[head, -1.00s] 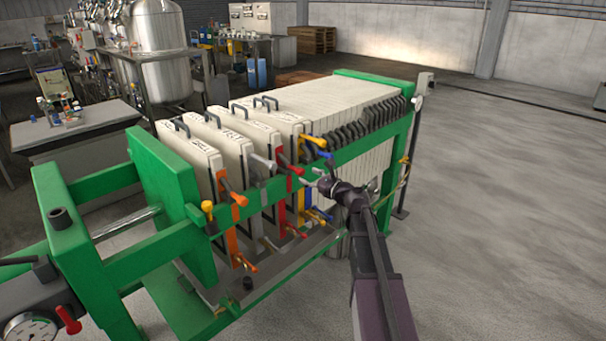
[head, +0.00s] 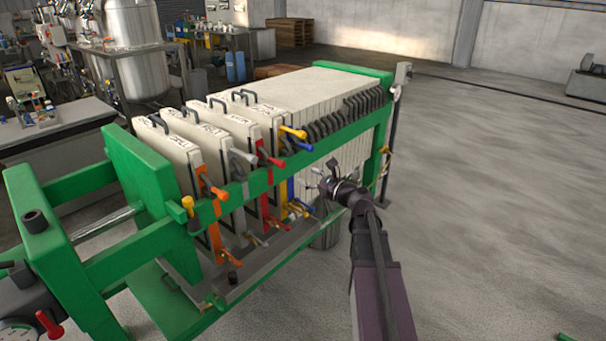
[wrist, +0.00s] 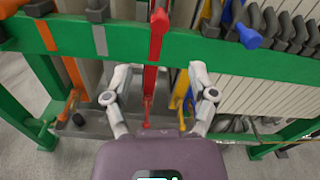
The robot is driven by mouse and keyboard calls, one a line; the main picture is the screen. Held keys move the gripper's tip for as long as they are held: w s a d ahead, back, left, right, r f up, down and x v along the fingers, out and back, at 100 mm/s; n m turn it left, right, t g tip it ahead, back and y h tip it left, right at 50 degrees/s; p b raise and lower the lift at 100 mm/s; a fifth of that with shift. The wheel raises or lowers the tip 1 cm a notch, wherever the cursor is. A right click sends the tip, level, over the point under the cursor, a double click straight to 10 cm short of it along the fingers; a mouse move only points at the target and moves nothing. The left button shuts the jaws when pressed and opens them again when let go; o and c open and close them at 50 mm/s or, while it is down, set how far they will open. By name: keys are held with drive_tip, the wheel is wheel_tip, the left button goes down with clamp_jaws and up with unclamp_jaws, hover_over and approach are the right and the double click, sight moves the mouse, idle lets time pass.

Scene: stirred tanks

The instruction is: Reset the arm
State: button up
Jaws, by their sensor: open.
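My gripper (head: 322,174) is in front of the right part of a green-framed filter press (head: 232,192), on its near side. In the wrist view my gripper (wrist: 160,80) has its two grey fingers spread wide, with nothing held between them. Behind the fingers are a red strip (wrist: 151,85) and a yellow strip (wrist: 182,88) on the plates, below the green rail (wrist: 120,42). The fingers look apart from the rail, though the exact gap cannot be told.
Cream plates with orange, grey, red and yellow-blue handles (head: 292,131) stand in the press, and some handles stick out over the rail. A grey tray (head: 262,262) lies under the plates. Open concrete floor (head: 490,210) lies to the right. A table (head: 55,133) stands at left.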

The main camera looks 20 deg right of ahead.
drive_tip(key=s+a+f+n+g, duration=0.4)
drive_tip(key=a+f+n, duration=0.1)
drive_tip(key=a+n, duration=0.2)
drive_tip(key=s+a+f+n+g, duration=0.4)
drive_tip(key=a+f+n+g, duration=0.1)
drive_tip(key=a+f+n, duration=0.15)
drive_tip(key=s+a+f+n+g+h, duration=0.1)
drive_tip(key=s+f+n+g+h, duration=0.25)
drive_tip(key=s+n, duration=0.35)
drive_tip(key=s+a+f+n+g+h, duration=0.1)
drive_tip(key=s+f+n+g+h, duration=0.3)
drive_tip(key=s+n, duration=0.3)
wheel_tip(320, 180, up, 18)
drive_tip(key=p, duration=1.7)
drive_tip(key=shift+t+h, duration=0.35)
drive_tip(key=shift+h, duration=0.1)
drive_tip(key=shift+w+f+n, duration=0.1)
drive_tip(key=shift+n, duration=0.15)
